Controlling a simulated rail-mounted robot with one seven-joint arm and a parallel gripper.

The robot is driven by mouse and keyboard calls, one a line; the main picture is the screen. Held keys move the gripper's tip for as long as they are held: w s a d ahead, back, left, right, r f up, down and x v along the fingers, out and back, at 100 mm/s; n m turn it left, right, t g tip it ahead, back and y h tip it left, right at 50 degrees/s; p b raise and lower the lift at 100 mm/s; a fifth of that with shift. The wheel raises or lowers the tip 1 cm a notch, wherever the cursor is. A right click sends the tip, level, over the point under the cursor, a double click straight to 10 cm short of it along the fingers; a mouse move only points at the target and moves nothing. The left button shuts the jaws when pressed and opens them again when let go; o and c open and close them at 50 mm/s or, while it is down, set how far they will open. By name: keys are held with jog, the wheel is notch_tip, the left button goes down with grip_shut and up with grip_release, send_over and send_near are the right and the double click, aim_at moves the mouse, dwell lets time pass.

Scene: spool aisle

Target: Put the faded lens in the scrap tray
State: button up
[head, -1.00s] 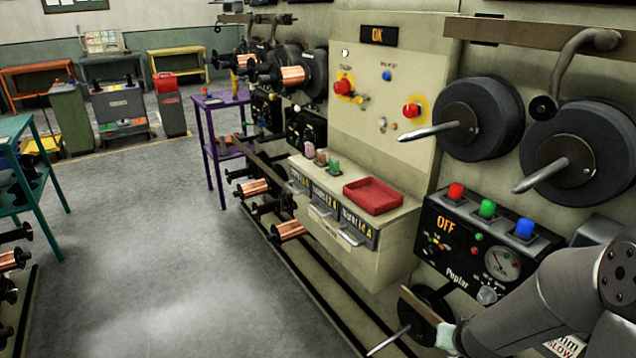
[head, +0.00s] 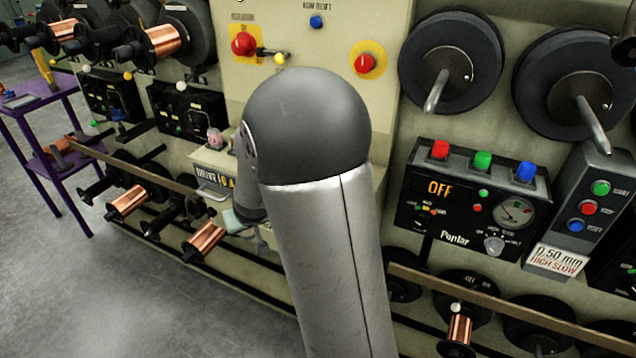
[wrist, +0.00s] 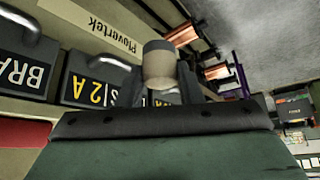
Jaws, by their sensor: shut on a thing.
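My gripper (wrist: 160,84) is shut on a pale, beige-and-grey cylinder, the faded lens (wrist: 160,66), held between its two fingers in the wrist view. The lens is in front of the labelled drawer fronts. A red strip at the left edge of the wrist view looks like part of the red scrap tray (wrist: 24,132); the gripper is to its right in that picture. In the head view my arm covers the tray and most of the cabinet top. A pink lens (head: 214,138) stands on the visible left end of that top.
The drawer handles (wrist: 100,60) stick out close to my gripper. Copper spools (head: 127,203) on a low rail are left of the cabinet, with a purple stand (head: 50,150) farther left. The Poplar control box (head: 470,205) and black wheels are right of my arm.

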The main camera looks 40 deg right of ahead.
jog(key=s+d+r+m+h+b, duration=0.1)
jog(key=d+r+b, duration=0.2)
jog(key=d+r, duration=0.8)
jog(key=s+d+r+m+b, duration=0.1)
jog(key=d+r+b, duration=0.35)
jog(key=d, duration=0.95)
notch_tip(320, 180, down, 3)
jog(key=shift+w+d+f+p, duration=0.1)
jog(key=shift+w+f+p, duration=0.1)
jog(key=shift+p, duration=0.55)
jog(key=shift+f, duration=2.1)
jog(key=shift+f+b, duration=0.25)
jog(key=shift+b, duration=0.1)
jog(key=o, duration=0.9)
jog(key=shift+r, duration=0.1)
jog(key=shift+o, duration=0.2)
